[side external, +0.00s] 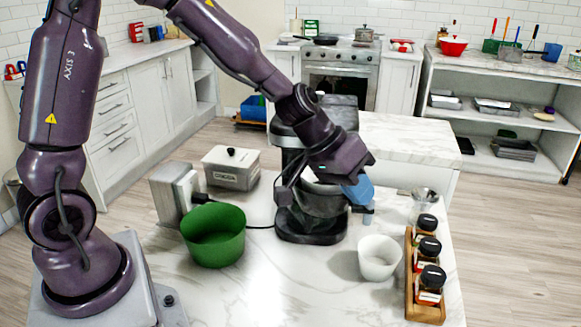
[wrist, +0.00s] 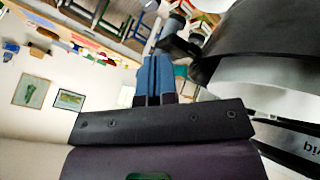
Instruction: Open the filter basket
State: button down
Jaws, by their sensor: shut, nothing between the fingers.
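A black coffee maker (side external: 296,150) stands on the marble counter, partly hidden behind my arm. A grey rounded part (side external: 322,199) shows in its front, below my wrist. I cannot tell for certain whether this is the filter basket. My gripper (side external: 363,200), with blue fingers, is at the right front of the coffee maker and points down. In the wrist view, the gripper (wrist: 155,60) has its fingers together with nothing held. The coffee maker's dark body (wrist: 255,40), with a pale band under it, is right of the fingers. Contact cannot be told.
A white cup (side external: 379,258) and a wooden rack (side external: 412,285) of spice jars stand at the front right. A glass (side external: 424,200) is behind the rack. The front middle counter is clear.

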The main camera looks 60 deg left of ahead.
dwell(0.3)
jog(key=s+a+r, duration=0.1)
jog(key=s+r, duration=0.5)
jog(key=r, duration=0.2)
jog(key=s+a+r+y, duration=0.2)
jog(key=s+a, duration=0.2)
jog(key=s, duration=0.4)
jog(key=s+a+r+m+y, duration=0.1)
jog(key=s+a, duration=0.3)
jog(key=s, duration=0.4)
jog(key=shift+r+y, duration=0.35)
jog(key=shift+y, duration=0.45)
